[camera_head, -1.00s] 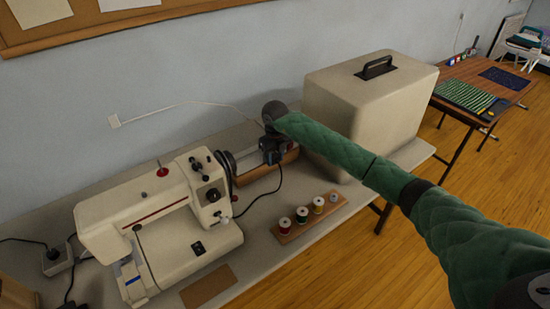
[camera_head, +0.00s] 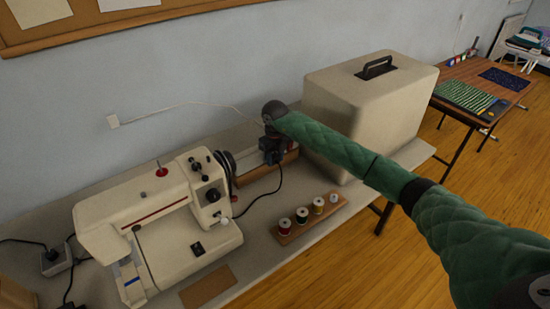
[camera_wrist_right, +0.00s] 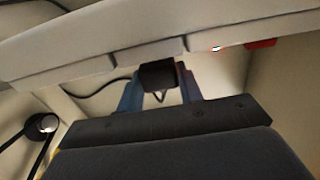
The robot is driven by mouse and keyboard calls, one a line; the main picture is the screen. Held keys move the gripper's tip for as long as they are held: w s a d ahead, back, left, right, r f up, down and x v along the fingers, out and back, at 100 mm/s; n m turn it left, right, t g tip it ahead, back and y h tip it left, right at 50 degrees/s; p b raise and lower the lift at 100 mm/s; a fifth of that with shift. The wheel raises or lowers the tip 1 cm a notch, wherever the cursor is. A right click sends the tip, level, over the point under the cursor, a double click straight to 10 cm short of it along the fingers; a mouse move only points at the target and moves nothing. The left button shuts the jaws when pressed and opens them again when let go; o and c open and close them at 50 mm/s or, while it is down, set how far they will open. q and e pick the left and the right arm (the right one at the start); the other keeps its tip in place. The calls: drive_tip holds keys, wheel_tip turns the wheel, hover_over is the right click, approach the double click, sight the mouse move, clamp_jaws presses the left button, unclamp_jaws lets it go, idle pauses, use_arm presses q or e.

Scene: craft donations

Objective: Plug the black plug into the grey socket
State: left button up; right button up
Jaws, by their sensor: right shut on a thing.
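My right gripper (camera_head: 270,152) reaches down behind the sewing machine, close to its dark handwheel. In the right wrist view its bluish fingers (camera_wrist_right: 160,90) are shut on the black plug (camera_wrist_right: 158,75), a dark block. A black cord (camera_head: 274,194) runs from the gripper area to the machine's side. A long pale grey bar with a red part (camera_wrist_right: 160,42) crosses the right wrist view just beyond the plug; it looks like the socket strip, but its holes are not visible. I cannot tell whether plug and bar touch. My left gripper is not in view.
The cream sewing machine (camera_head: 165,215) stands left of the gripper, and a large beige case (camera_head: 370,100) stands right. A wooden rack of thread spools (camera_head: 310,218) lies in front. A white cord (camera_head: 180,106) runs from the wall outlet. Another strip (camera_head: 56,262) lies far left.

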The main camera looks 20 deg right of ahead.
use_arm(q)
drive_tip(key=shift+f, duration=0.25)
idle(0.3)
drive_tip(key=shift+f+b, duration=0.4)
drive_tip(key=shift+b, duration=0.25)
use_arm(e)
drive_tip(key=shift+w+a, duration=0.2)
drive_tip(key=shift+w, duration=0.35)
drive_tip(key=o, duration=0.9)
drive_tip(key=shift+o, duration=0.2)
use_arm(q)
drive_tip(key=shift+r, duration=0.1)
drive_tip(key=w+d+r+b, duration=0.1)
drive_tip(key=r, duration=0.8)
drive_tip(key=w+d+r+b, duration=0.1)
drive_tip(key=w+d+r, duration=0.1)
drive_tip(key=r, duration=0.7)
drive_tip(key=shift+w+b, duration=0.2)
drive_tip(key=shift+b, duration=0.2)
use_arm(e)
wheel_tip(320, 180, up, 8)
drive_tip(key=shift+f, duration=0.1)
